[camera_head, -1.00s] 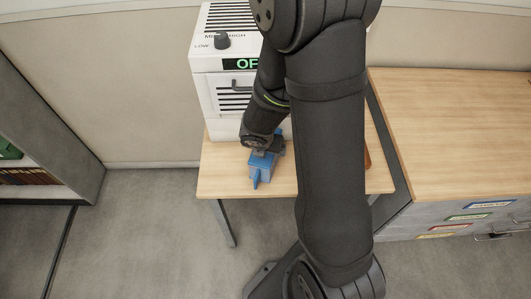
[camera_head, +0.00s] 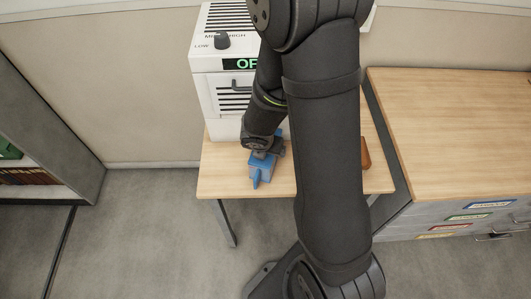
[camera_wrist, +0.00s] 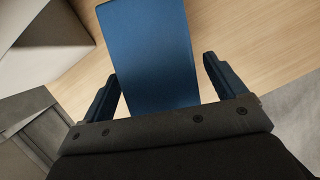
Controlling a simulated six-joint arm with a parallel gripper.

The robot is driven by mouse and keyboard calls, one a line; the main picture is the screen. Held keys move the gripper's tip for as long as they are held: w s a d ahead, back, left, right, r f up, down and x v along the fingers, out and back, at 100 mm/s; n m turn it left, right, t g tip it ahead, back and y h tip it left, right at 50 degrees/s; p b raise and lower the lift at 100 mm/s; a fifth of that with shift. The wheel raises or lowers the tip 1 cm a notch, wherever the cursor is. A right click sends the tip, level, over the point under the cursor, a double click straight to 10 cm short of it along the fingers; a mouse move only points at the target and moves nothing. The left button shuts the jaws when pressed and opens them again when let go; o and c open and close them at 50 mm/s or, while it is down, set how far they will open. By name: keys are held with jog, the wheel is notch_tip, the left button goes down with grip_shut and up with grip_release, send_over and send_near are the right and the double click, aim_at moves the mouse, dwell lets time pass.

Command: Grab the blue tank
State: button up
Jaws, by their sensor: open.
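The blue tank (camera_head: 264,164) stands on the small wooden table in front of the white machine, near the table's front edge. In the wrist view the blue tank (camera_wrist: 155,55) fills the top middle, and its flat blue side lies between my two fingers. My gripper (camera_wrist: 160,76) is open, with one finger on each side of the tank. A gap shows at the right finger; the left finger is close to the tank, and I cannot tell whether it touches. In the head view my gripper (camera_head: 264,152) is just over the tank, its fingers partly hidden.
The white machine (camera_head: 222,100) with a dial and a green display stands behind the tank. My arm covers the table's middle. A brown object (camera_head: 365,154) shows right of my arm. A wooden-topped cabinet (camera_head: 460,120) stands at the right, a shelf (camera_head: 60,130) at the left.

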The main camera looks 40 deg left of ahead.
jog(key=c, duration=1.6)
jog(key=shift+r, duration=0.25)
jog(key=shift+r, duration=1.9)
jog(key=s+d, duration=0.4)
jog(key=s, duration=0.4)
jog(key=s+d, duration=0.4)
jog(key=s, duration=0.4)
jog(key=shift+d, duration=0.15)
